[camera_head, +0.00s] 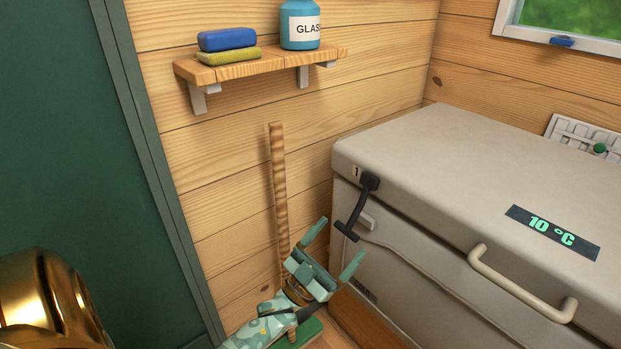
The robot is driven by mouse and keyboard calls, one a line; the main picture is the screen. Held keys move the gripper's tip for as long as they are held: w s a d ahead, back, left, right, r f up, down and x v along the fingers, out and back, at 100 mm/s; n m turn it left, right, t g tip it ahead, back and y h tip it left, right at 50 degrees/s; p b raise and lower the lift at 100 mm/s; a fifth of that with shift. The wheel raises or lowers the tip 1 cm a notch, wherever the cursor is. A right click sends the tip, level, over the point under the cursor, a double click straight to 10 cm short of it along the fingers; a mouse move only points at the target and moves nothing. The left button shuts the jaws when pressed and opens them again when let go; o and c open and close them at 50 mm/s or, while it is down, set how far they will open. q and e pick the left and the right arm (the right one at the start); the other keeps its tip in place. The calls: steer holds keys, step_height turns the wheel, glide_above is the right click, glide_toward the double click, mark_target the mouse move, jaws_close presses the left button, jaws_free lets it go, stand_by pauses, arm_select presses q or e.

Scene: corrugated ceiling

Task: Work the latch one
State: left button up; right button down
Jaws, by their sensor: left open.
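The latch marked 1 is a dark latch (358,206) at the near left corner of a grey-beige chest (440,135). Its upper end sits by the lid edge next to the "1" label (356,171). Its arm slants down and left across the lid seam to a short crossbar grip. My left gripper (338,244) is pale green, open and empty. Its fingers point up and right, just below the crossbar; whether they touch it cannot be told. My right gripper is out of view.
A wooden pole (279,190) stands behind my left gripper. A shelf (262,66) with a jar (300,24) hangs on the plank wall. The chest has a pale handle (520,288) and a "10 °C" display (552,232). A dark green panel (70,130) stands at left.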

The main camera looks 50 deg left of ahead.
arm_select(q)
steer(key=v, duration=1)
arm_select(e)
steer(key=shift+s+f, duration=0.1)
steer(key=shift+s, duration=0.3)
arm_select(q)
steer(key=shift+f, duration=0.1)
